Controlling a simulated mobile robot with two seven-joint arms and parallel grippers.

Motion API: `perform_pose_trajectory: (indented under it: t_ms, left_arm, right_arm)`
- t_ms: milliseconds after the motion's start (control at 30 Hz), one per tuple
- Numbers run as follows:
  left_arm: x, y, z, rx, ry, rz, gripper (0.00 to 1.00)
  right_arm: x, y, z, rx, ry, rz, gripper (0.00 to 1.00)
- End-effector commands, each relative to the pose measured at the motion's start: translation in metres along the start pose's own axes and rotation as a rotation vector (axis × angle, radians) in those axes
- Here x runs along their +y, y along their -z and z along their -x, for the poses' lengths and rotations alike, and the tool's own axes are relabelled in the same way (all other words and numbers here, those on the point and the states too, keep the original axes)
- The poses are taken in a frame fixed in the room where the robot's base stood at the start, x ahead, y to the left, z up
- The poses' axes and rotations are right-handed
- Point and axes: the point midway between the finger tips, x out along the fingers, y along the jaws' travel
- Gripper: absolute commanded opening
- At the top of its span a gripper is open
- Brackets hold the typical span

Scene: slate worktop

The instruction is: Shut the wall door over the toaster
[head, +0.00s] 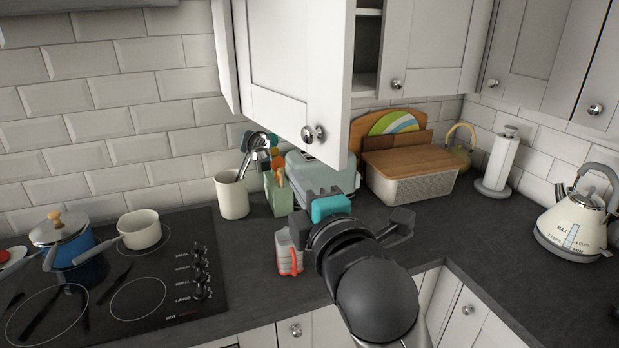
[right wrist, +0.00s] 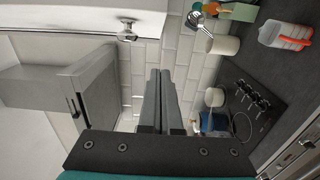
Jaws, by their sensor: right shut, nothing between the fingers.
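The white wall door (head: 288,75) stands open at the upper middle of the head view, swung out from its cabinet. A shelf inside shows past its right edge. The pale blue-grey toaster (head: 308,170) stands on the worktop below, partly hidden by my gripper. My right gripper (head: 318,196) is below the door and apart from it, in front of the toaster. Its fingers (right wrist: 160,88) are shut and empty. My left gripper is out of view.
A hob (head: 150,275) with pots is at the left. A utensil crock (head: 231,196), green block (head: 278,198) and red-white jug (head: 289,254) stand near my gripper. A bread bin (head: 410,182) and kettle (head: 577,220) are at the right. Worktop between them is clear.

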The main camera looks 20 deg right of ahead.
Motion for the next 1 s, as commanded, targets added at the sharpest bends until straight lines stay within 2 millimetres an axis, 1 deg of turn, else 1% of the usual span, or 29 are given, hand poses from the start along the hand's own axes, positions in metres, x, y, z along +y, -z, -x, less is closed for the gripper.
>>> perform_pose_trajectory:
  t_ms: [33,100,133,200,433,500,600,700,833,1000]
  left_arm:
    - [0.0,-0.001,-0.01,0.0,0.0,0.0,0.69]
    - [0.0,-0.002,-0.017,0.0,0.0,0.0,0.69]
    - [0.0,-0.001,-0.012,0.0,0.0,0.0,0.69]
    - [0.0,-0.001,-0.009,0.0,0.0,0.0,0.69]
    - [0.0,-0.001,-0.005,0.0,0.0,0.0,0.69]
    - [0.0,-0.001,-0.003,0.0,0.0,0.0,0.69]
    - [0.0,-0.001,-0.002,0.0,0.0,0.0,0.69]
    - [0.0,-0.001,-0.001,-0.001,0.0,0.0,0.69]
    - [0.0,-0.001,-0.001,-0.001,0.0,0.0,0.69]
    - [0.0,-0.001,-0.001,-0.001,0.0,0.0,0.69]
  right_arm:
    - [-0.002,0.0,-0.001,0.002,-0.006,-0.001,0.0]
    - [-0.002,0.001,-0.003,0.004,-0.006,0.002,0.0]
    - [-0.001,0.001,-0.01,0.003,0.0,0.003,0.0]
    - [0.001,0.001,-0.022,0.002,0.001,0.002,0.0]
    - [0.001,0.0,-0.056,0.002,0.001,0.002,0.0]
    - [0.001,-0.014,-0.057,0.0,0.002,0.003,0.0]
    - [0.001,-0.026,-0.059,0.001,0.001,0.004,0.0]
    - [0.001,-0.033,-0.061,0.003,0.001,0.003,0.0]
    - [0.0,-0.037,-0.062,0.003,0.001,0.004,0.0]
    - [0.0,-0.038,-0.062,0.004,0.001,0.003,0.0]
